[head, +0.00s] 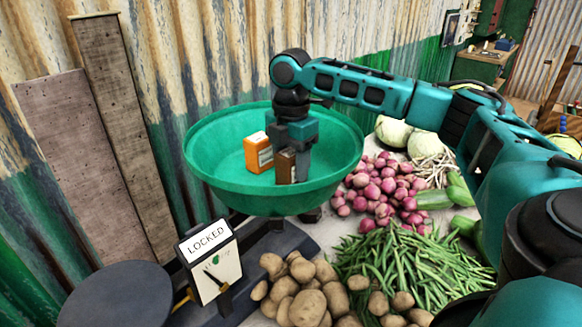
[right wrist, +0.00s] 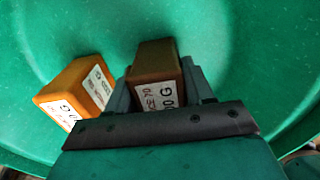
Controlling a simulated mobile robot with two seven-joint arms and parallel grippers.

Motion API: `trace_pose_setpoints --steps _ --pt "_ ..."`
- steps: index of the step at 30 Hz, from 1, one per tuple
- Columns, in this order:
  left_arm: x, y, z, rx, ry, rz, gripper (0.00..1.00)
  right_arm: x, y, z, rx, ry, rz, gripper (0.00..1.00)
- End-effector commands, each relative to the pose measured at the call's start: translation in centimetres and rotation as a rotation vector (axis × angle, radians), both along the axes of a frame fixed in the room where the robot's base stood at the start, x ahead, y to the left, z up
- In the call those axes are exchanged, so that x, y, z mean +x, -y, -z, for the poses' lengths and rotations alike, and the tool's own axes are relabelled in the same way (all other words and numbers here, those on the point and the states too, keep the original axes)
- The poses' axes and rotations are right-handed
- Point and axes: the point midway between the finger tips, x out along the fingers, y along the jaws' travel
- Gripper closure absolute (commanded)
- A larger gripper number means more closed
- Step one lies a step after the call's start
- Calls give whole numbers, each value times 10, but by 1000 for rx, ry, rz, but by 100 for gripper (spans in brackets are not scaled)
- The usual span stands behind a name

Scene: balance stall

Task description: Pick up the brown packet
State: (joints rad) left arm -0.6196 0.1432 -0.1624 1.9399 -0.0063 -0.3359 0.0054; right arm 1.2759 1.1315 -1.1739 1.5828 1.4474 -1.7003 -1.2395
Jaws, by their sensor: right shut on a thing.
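The brown packet (head: 286,167) stands in the green pan of the scale (head: 210,172) in the head view. It has a white label, seen in the right wrist view on the packet (right wrist: 155,75), reading in part "00 G". My right gripper (head: 296,165) reaches down into the pan and is shut on the brown packet, one finger on each side. Whether the packet touches the pan floor I cannot tell. An orange packet (head: 258,152) stands just left of it, apart from the gripper; it also shows in the right wrist view (right wrist: 75,92). My left gripper is not in view.
A round dark plate (head: 117,296) is at the lower left. Potatoes (head: 305,290), green beans (head: 405,262) and red onions (head: 380,188) lie right of the scale. A corrugated wall is close behind the pan.

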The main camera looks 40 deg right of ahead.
Motion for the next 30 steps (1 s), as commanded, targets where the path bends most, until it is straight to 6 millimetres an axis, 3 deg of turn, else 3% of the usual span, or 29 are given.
trace_pose_setpoints --steps 6,19,23,30 --pt "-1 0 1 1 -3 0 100 0 0 0 0 1 0 81" --pt "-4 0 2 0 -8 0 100 1 0 -10 1 4 0 81" --pt "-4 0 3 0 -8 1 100 1 -1 -28 2 5 -1 81" --pt "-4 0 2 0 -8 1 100 1 -1 -86 3 7 -1 81"
